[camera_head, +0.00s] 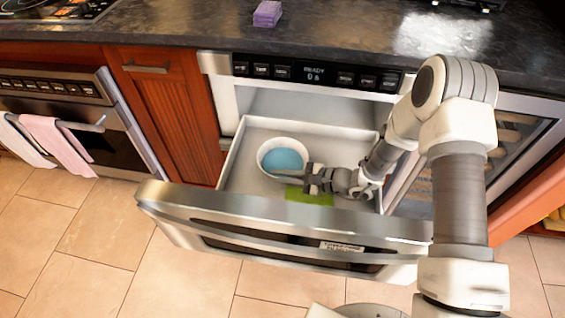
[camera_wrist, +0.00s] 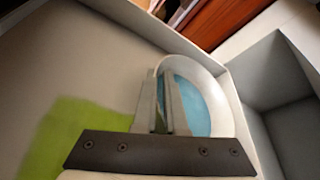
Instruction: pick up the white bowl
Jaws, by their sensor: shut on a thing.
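The white bowl (camera_head: 264,148) with a blue inside sits in the open microwave drawer (camera_head: 236,178), toward its left. In the wrist view the bowl (camera_wrist: 217,72) is at the right, close to the drawer wall. My gripper (camera_head: 285,176) reaches in from the right, with its fingers at the bowl's near rim. In the wrist view my gripper (camera_wrist: 168,98) is shut on the bowl's rim, with the fingers hiding part of the bowl. I cannot tell whether the bowl is clear of the drawer floor.
A green flat thing (camera_head: 309,196) lies in the drawer below my gripper. The drawer's steel front (camera_head: 280,215) stands out over the tiled floor. The dark counter (camera_head: 330,30) is above, with a purple sponge-like block (camera_head: 267,13) on it. An oven with towels is at left.

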